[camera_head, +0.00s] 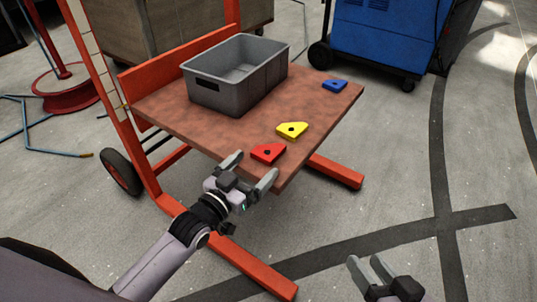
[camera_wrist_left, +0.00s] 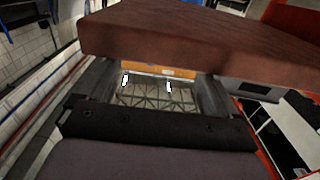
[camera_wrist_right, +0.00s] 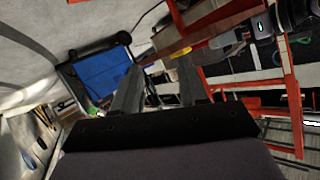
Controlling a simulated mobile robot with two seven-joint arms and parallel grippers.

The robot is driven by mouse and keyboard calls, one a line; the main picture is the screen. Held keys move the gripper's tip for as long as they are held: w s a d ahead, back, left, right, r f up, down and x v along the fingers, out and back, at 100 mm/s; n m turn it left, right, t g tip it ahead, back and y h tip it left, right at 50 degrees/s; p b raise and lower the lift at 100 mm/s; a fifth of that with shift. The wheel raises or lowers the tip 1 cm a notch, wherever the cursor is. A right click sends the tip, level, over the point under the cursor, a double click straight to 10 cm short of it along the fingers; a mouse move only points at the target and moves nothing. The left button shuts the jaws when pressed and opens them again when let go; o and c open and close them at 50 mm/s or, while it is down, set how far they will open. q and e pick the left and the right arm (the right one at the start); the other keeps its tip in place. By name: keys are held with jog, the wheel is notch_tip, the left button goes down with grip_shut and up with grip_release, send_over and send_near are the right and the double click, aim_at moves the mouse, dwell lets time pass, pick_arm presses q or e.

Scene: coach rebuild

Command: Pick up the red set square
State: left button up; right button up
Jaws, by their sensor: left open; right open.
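The red set square (camera_head: 267,152) lies on the brown table board (camera_head: 205,122), close to its near edge. It has a dark hole in its middle. My left gripper (camera_head: 255,168) is open and empty at the near edge of the board, just in front of the red set square. In the left wrist view the edge of the board (camera_wrist_left: 200,40) crosses ahead of the open fingers (camera_wrist_left: 160,88), and the set square is not visible there. My right gripper (camera_head: 370,272) is open and empty, low over the floor, well away from the board; its fingers also show in the right wrist view (camera_wrist_right: 160,90).
A yellow set square (camera_head: 292,129) lies just beyond the red one, and a blue set square (camera_head: 334,85) lies at the far right corner. A grey bin (camera_head: 225,90) stands at the back of the board. The orange frame (camera_head: 105,85) rises at the left.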

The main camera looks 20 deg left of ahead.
aim_at(262, 156)
pick_arm(q)
jog(key=x, duration=0.1)
jog(key=b+x, duration=0.1)
jog(key=x, duration=0.1)
jog(key=shift+w+a+b, duration=0.2)
jog(key=shift+w+b, duration=0.1)
jog(key=shift+w+d, duration=0.25)
jog(key=shift+w, duration=0.4)
jog(key=c, duration=1.1)
